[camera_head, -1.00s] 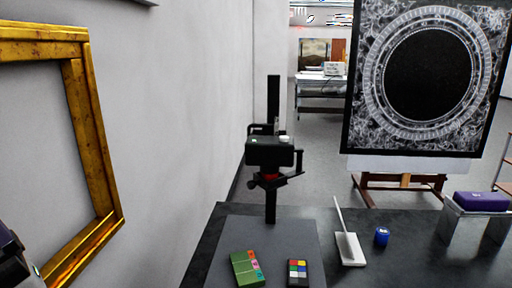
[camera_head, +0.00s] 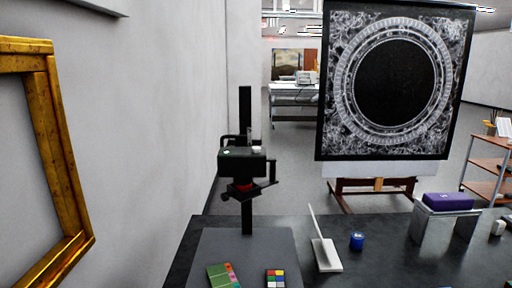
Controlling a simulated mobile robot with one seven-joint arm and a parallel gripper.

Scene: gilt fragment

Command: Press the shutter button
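A black camera (camera_head: 242,160) is mounted on a dark upright column (camera_head: 246,105) above a grey baseboard (camera_head: 245,248) on the table. A small pale round button (camera_head: 257,149) shows on top of the camera at its right; a smaller light spot sits at its left. I cannot tell for certain which of them is the shutter button. A red ring shows under the camera body. My gripper is not in view.
A gilt frame (camera_head: 62,160) stands at the left, near the wall. The dark table (camera_head: 390,240) holds a green card (camera_head: 222,276), a colour chart (camera_head: 275,278), a white angled stand (camera_head: 326,255), a blue jar (camera_head: 357,241) and a purple box (camera_head: 447,201) on a grey riser. An easel with an ornate black picture (camera_head: 395,85) stands behind.

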